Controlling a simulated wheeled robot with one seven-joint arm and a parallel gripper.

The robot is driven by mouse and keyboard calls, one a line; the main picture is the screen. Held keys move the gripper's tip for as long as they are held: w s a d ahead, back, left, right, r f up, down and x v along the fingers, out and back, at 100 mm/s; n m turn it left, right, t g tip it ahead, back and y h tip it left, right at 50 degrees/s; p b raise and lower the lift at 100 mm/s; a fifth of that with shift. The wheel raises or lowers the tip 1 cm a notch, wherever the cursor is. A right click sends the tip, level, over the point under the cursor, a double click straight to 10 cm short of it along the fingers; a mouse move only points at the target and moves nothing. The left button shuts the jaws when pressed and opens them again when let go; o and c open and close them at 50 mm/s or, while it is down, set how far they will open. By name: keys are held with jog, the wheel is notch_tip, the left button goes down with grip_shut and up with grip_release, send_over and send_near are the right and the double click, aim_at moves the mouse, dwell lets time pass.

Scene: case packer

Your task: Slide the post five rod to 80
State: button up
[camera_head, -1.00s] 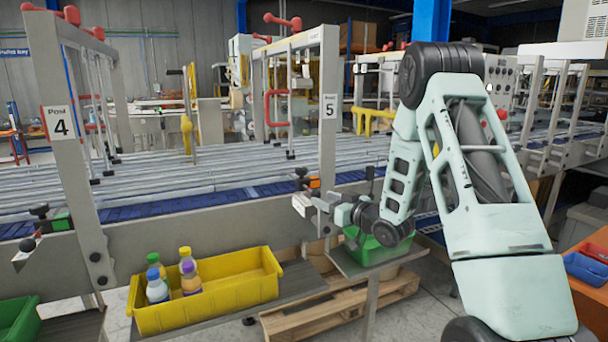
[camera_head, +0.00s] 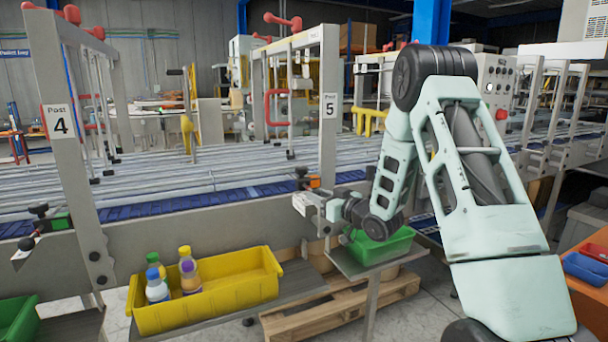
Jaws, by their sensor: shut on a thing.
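The post five upright (camera_head: 329,150) stands at the middle of the view with a white "5" label. Low on it are an orange block (camera_head: 313,182) and a black clamp knob (camera_head: 301,172). My gripper (camera_head: 303,204) is just below these, reaching in from the right. It is shut on the end of the post five rod, which the jaws hide. The scale and its numbers are too small to read.
Post four (camera_head: 62,140) at left has a green block (camera_head: 61,220) and black knobs. A yellow bin (camera_head: 215,311) with several bottles stands below on a shelf. A green bin (camera_head: 380,247) sits under my wrist. The conveyor (camera_head: 200,177) lies behind.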

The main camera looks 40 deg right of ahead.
jog(key=shift+s+a, duration=0.15)
jog(key=shift+s, duration=0.8)
dwell(0.4)
jog(key=o, duration=0.8)
jog(key=shift+c, duration=0.2)
jog(key=shift+b, duration=0.3)
jog(key=s+b, duration=0.1)
jog(key=s, duration=0.6)
jog(key=shift+d+b, duration=0.25)
jog(key=shift+b, duration=0.1)
jog(key=shift+w+a, duration=0.1)
